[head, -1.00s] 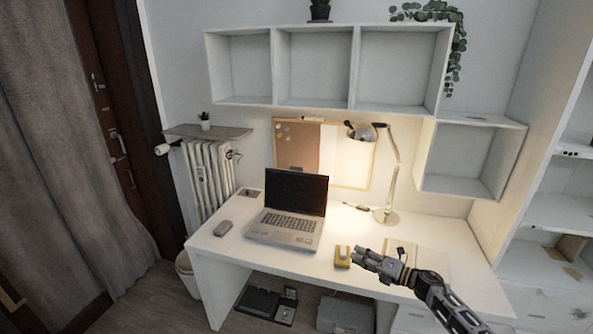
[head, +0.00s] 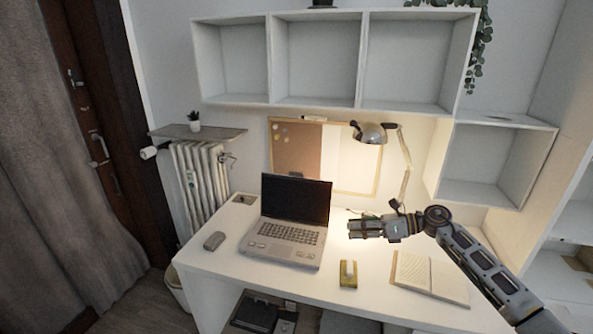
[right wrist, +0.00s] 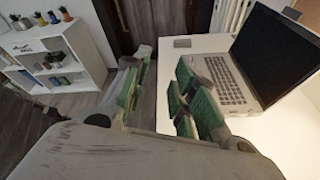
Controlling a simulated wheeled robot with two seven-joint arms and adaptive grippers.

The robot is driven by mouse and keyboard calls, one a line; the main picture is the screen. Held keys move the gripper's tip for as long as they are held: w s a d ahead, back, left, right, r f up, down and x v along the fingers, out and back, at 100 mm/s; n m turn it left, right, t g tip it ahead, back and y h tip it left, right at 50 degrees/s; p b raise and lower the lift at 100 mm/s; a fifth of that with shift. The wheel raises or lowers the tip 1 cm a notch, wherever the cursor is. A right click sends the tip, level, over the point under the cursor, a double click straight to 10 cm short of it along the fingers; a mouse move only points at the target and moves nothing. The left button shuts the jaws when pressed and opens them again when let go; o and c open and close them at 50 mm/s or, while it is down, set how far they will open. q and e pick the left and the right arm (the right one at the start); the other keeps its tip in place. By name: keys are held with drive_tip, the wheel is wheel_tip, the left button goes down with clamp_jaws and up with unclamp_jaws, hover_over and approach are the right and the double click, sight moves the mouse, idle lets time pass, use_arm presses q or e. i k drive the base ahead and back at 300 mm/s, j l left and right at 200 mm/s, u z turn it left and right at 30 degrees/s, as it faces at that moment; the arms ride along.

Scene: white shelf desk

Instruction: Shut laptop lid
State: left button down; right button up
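The laptop (head: 283,243) stands on the white desk with its lid (head: 297,199) raised, its dark screen leaning slightly back and its keyboard exposed. It also shows at the right of the right wrist view (right wrist: 228,82). My right gripper (head: 352,229) is above the desk, right of the laptop and apart from it, pointing left toward it. In the right wrist view, the green-padded fingers of this gripper (right wrist: 160,84) are spread with nothing between them. My left gripper is not in view.
The desk (head: 319,281) also holds a grey mouse (head: 214,241), a small yellow object (head: 348,274), an open book (head: 430,277) and a lit lamp (head: 369,133). White cubby shelves (head: 318,103) hang above.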

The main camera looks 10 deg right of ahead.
sight(294, 198)
drive_tip(key=i, duration=1.45)
